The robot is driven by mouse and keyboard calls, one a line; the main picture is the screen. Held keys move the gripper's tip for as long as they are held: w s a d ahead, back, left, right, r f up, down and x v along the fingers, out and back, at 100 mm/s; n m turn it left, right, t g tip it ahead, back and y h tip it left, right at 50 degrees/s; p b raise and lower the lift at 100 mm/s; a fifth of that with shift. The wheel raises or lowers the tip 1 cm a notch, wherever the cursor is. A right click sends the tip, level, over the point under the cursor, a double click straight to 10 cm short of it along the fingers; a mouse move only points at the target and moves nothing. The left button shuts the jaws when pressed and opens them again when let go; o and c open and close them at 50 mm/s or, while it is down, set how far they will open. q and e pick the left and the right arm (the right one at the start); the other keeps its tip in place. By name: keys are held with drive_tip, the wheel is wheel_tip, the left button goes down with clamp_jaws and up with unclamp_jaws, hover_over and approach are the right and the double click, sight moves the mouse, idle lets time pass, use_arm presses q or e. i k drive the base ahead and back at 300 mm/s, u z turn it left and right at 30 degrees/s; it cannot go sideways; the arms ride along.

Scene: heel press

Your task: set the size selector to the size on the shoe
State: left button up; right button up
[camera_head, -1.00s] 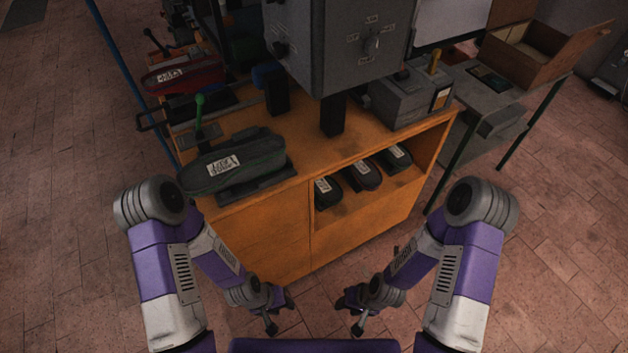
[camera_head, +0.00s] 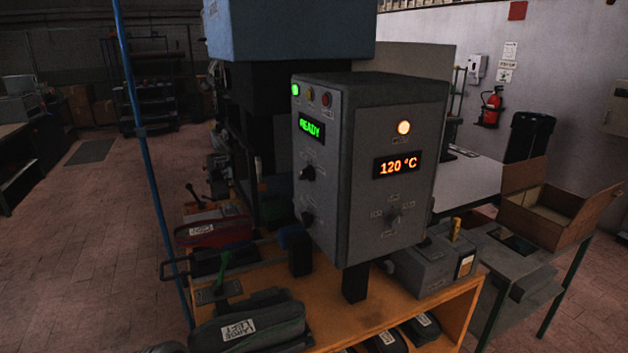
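A dark shoe-shaped piece (camera_head: 275,318) lies at the front left of the orange bench. Its white label appears to read "LARGE LEFT". The grey control box (camera_head: 352,170) stands above the bench. Its right face has a knob (camera_head: 394,215) with small labels around it, too small to read, so I cannot tell its setting. Its left face has two dark knobs, an upper one (camera_head: 308,173) and a lower one (camera_head: 308,218). I cannot tell which knob is the size selector. Neither of my grippers is in view.
Displays on the box show "READY" (camera_head: 311,128) in green and "120 °C" (camera_head: 397,166) in orange. A green-handled lever (camera_head: 222,268) and a red shoe-shaped piece (camera_head: 212,230) are at left. An open cardboard box (camera_head: 545,215) sits at right.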

sight(308, 173)
drive_tip(key=k, duration=1.2)
drive_tip(key=u, duration=1)
drive_tip(key=i, duration=1.7)
drive_tip(key=z, duration=0.5)
